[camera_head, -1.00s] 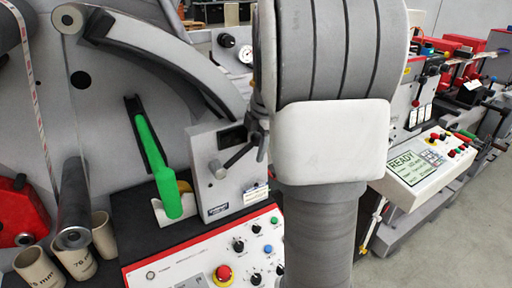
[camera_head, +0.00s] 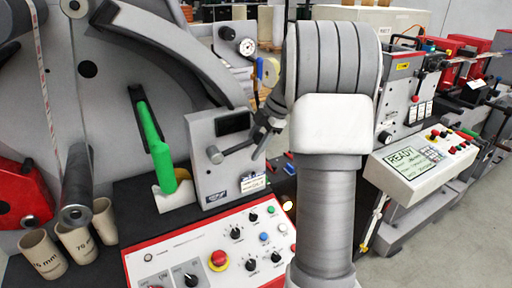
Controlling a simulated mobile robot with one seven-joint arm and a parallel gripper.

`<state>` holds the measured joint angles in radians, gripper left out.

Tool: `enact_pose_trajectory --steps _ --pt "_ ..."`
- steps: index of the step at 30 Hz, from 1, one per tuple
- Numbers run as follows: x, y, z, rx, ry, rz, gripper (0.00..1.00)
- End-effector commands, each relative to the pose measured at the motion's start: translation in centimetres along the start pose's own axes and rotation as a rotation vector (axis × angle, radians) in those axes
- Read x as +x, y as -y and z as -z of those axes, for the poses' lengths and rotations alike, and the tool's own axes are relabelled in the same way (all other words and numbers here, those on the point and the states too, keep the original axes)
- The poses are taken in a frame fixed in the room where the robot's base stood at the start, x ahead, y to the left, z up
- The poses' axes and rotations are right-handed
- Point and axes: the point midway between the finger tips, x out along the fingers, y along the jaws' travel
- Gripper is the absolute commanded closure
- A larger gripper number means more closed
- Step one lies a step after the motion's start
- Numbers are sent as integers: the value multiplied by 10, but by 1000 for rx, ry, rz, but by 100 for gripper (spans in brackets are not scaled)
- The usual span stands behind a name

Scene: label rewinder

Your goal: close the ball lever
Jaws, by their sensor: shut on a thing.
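The ball lever (camera_head: 238,147) is a thin dark rod on the front of a grey box. It runs from a round grey hub (camera_head: 214,155) to the right and slightly up. My gripper (camera_head: 263,132) is at the rod's outer end, small and dark in the view, and shut on the lever there. The ball end is hidden by the fingers. My arm stands upright just right of the gripper and covers what lies behind it.
A green handle (camera_head: 157,150) leans left of the box (camera_head: 207,184). A control panel (camera_head: 212,250) with knobs and a red stop button lies below. Cardboard cores (camera_head: 41,255) stand at lower left. A panel reading READY (camera_head: 410,165) is at right.

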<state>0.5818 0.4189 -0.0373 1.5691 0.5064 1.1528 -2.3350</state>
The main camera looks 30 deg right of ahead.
Motion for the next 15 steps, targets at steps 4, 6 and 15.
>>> enact_pose_trajectory --steps 4,6,15 --pt "20 6 -9 40 -121 -8 100" --pt "27 8 -10 56 -184 -12 100" --pt "52 15 -8 118 -413 -21 100"
